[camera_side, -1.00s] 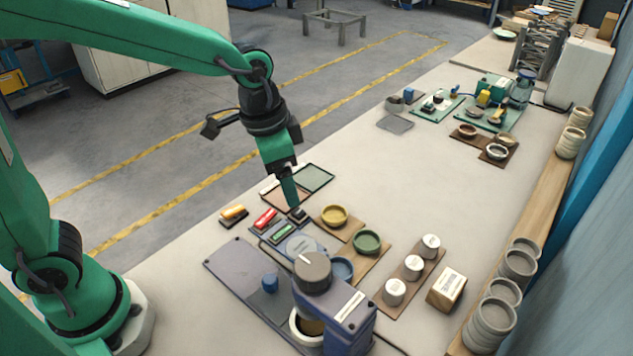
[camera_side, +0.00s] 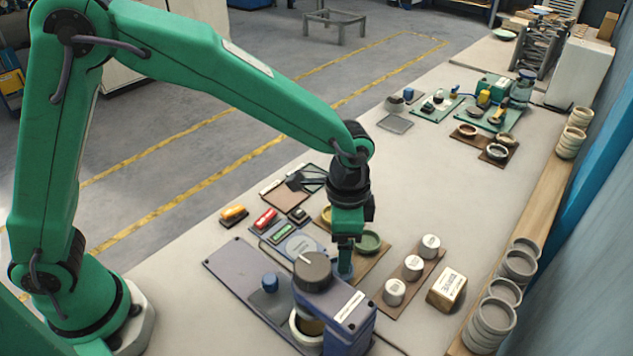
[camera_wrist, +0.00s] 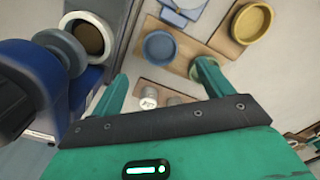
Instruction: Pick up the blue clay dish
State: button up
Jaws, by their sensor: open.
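The blue clay dish (camera_wrist: 160,47) is a small round bowl on a brown board. In the wrist view it lies between and beyond the two fingers. My gripper (camera_wrist: 162,82) is open and empty; its fingers stand apart, with the dish not between the tips. In the side view my gripper (camera_side: 345,262) is low over the dish's place, just behind the blue dryer machine (camera_side: 355,310), and mostly hides the dish. A green dish (camera_side: 368,242) sits close beside it, and a yellow dish (camera_wrist: 252,22) is farther along.
The machine carries a grey knob (camera_side: 312,270) and stands close to my gripper. Several white-topped jars (camera_side: 413,266) stand on a brown strip to the right, with a labelled box (camera_side: 446,290) beyond. Stacked grey dishes (camera_side: 494,318) line the right shelf. The table's middle is clear.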

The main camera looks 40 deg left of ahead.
jog(key=shift+a+f, duration=0.1)
jog(key=shift+f, duration=3.7)
jog(key=c, duration=1.1)
jog(key=shift+r, duration=0.1)
jog(key=shift+r, duration=4.95)
